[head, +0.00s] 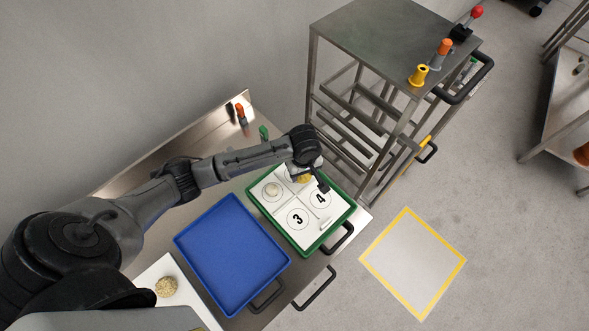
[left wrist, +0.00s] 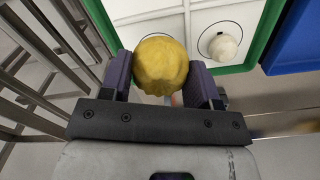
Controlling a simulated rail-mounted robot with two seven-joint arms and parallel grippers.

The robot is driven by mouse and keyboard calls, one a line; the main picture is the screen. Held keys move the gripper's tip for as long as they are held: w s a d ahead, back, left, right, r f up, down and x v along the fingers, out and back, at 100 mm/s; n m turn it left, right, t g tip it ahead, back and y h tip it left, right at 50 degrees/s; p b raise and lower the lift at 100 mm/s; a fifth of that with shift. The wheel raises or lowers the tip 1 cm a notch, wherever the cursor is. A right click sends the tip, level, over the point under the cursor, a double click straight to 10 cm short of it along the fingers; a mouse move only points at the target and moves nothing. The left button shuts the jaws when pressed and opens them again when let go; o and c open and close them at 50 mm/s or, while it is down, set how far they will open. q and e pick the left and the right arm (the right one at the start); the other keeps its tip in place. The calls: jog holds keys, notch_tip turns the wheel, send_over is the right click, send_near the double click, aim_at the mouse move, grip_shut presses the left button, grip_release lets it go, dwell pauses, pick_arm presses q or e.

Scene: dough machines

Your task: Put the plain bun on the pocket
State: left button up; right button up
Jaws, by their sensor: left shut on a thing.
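My left gripper (head: 308,178) is shut on a round yellow bun (head: 305,179), which also shows between the two fingers in the left wrist view (left wrist: 160,66). The gripper is over the far cell of a white card with circled pockets in a green-rimmed tray (head: 275,236). The bun hides most of the circle behind it in the left wrist view; I cannot tell whether it touches the card. A pale bun (head: 272,189) sits in the circle beside it, also seen in the left wrist view (left wrist: 222,46). Pockets 3 (head: 297,219) and 4 (head: 320,199) are empty.
An empty blue tray (head: 235,260) lies beside the green one. A seeded bun (head: 166,287) sits on a white board (head: 150,272). A metal rack (head: 390,40) stands behind on the right. A yellow-framed square (head: 412,262) marks open floor.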

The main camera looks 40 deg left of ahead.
pick_arm(q)
jog(key=a+f, duration=0.1)
jog(key=w+a+f, duration=0.1)
jog(key=a, duration=0.1)
jog(key=a+f, duration=0.1)
jog(key=a, duration=0.1)
jog(key=shift+w+f, duration=0.1)
jog(key=shift+w, duration=0.25)
jog(key=shift+f+b, duration=0.45)
jog(key=shift+f, duration=1.5)
jog(key=o, duration=0.9)
jog(key=shift+f, duration=0.15)
jog(key=shift+o, duration=0.2)
